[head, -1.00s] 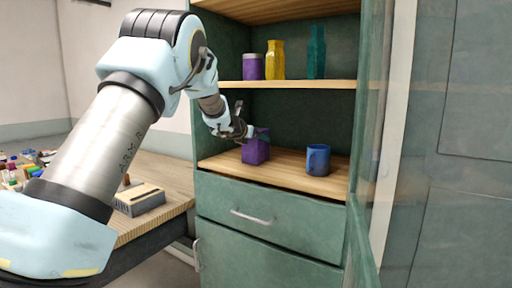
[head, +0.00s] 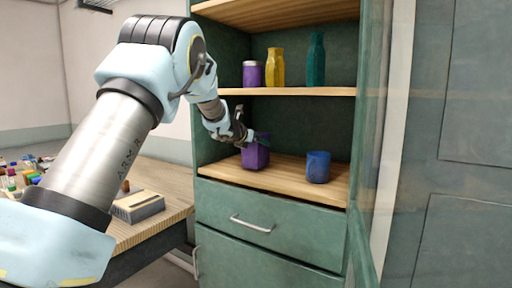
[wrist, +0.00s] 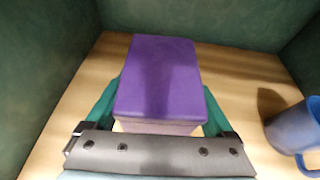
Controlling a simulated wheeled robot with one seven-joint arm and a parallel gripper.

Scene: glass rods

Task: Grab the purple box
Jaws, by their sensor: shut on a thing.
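The purple box (head: 255,157) stands upright on the lower wooden shelf (head: 288,172) of the green cabinet, toward its left side. In the wrist view the purple box (wrist: 160,75) sits between the two teal fingers. My gripper (head: 258,140) reaches in from the left and is shut on the box, one finger on each side. The lower part of the box is partly hidden by the gripper in the wrist view. In the head view I cannot tell whether its base is clear of the shelf.
A blue mug (head: 318,167) stands right of the box; the wrist view also shows it (wrist: 293,128). The upper shelf (head: 290,91) holds a purple jar (head: 252,74), a yellow bottle (head: 275,68) and a teal bottle (head: 316,60). An open glass door (head: 366,130) stands at the right.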

